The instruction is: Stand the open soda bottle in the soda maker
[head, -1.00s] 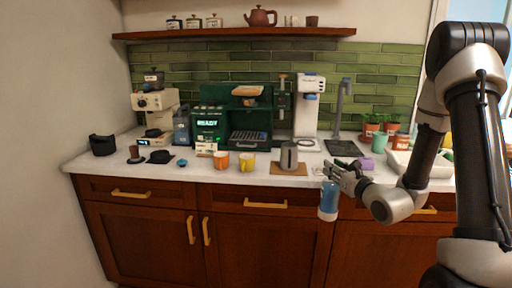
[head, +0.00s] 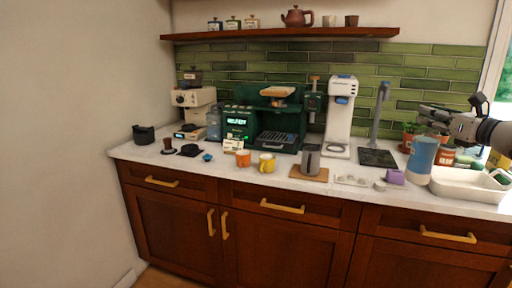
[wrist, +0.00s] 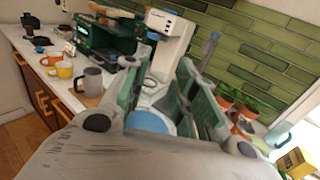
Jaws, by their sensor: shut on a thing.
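The blue soda bottle (head: 422,161) hangs roughly upright from my gripper (head: 437,122) at the right of the head view. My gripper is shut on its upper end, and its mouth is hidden. In the wrist view the bottle's blue top (wrist: 150,122) shows low between the fingers of my gripper (wrist: 165,75). The soda maker (head: 340,115) is the tall white machine at the back of the counter, left of the bottle and apart from it. It also shows beyond my fingers in the wrist view (wrist: 170,35). Its round base (head: 336,151) looks empty.
A dark drip mat with a grey tap (head: 378,157) lies between soda maker and bottle. A grey mug on a board (head: 309,174), a purple thing (head: 395,177) and a white tray (head: 450,190) stand forward. Potted plants (head: 410,135) are behind the bottle.

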